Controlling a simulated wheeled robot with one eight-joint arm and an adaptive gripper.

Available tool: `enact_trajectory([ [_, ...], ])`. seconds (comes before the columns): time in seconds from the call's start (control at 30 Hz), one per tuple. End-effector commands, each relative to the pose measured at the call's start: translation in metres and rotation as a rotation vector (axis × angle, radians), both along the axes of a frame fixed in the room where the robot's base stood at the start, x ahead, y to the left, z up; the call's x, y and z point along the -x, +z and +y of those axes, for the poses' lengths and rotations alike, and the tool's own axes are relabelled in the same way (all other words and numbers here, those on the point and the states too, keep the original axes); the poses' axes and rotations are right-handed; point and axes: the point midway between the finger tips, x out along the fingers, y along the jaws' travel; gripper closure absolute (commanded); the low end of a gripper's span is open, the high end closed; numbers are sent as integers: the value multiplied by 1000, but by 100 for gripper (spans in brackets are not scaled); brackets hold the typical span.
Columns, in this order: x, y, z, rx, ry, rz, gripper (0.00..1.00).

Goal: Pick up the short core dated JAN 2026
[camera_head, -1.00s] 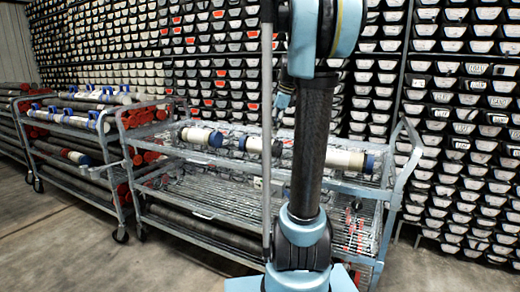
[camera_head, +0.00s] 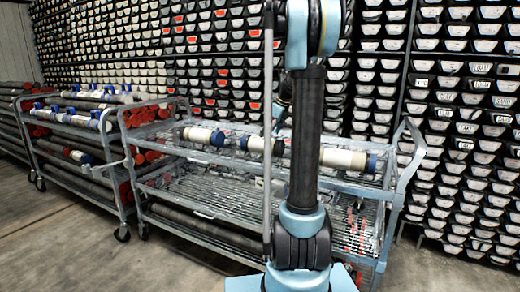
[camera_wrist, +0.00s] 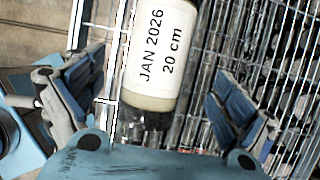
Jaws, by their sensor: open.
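The short core (camera_wrist: 158,50) marked JAN 2026, 20 cm lies on a wire shelf in the wrist view. It has a white label, a cream band and a clear or dark lower end; its far end is cut off by the frame. My gripper (camera_wrist: 152,72) is open, with one blue-padded finger on each side of the core and a gap to it on both sides. In the head view, pale cores with blue and black ends lie along the cart's top shelf: left (camera_head: 198,135), middle (camera_head: 258,145) and right (camera_head: 343,159). Their labels are unreadable there. My arm hides part of the row.
The wire cart (camera_head: 225,205) has a lower shelf and raised side handles. A second cart (camera_head: 75,132) at left carries several blue-capped and red-capped tubes. A wall of stacked core trays (camera_head: 460,150) stands behind. Concrete floor is open in front.

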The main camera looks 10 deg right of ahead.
Motion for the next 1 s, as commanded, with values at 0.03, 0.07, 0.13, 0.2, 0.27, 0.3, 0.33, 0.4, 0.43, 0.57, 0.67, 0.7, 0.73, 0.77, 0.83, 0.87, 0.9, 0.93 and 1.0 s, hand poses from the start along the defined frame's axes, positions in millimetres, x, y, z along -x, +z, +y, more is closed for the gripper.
enact_trajectory([
  [0.03,-2,-8,3,0,2,0,6],
  [0.07,-3,-12,4,0,2,-1,6],
  [0.13,-5,-19,7,0,1,0,6],
  [0.2,-6,-25,8,0,0,0,6],
  [0.27,-7,-27,9,0,0,0,6],
  [0.3,-7,-29,10,0,0,0,6],
  [0.33,-7,-30,10,0,0,0,6],
  [0.4,-8,-34,13,0,1,0,6],
  [0.43,-9,-37,14,0,1,0,6],
  [0.57,-15,-52,23,1,3,-1,6],
  [0.67,-18,-63,28,1,1,-1,6],
  [0.7,-19,-67,29,1,1,-1,6],
  [0.73,-20,-69,30,1,1,-1,6],
  [0.77,-20,-71,30,1,1,-1,6],
  [0.83,-21,-74,31,1,1,-1,6],
  [0.87,-21,-75,32,1,1,-1,6],
  [0.9,-21,-75,32,1,1,-1,6],
  [0.93,-21,-75,32,1,1,-1,6],
  [1.0,-21,-75,32,0,1,0,6],
])
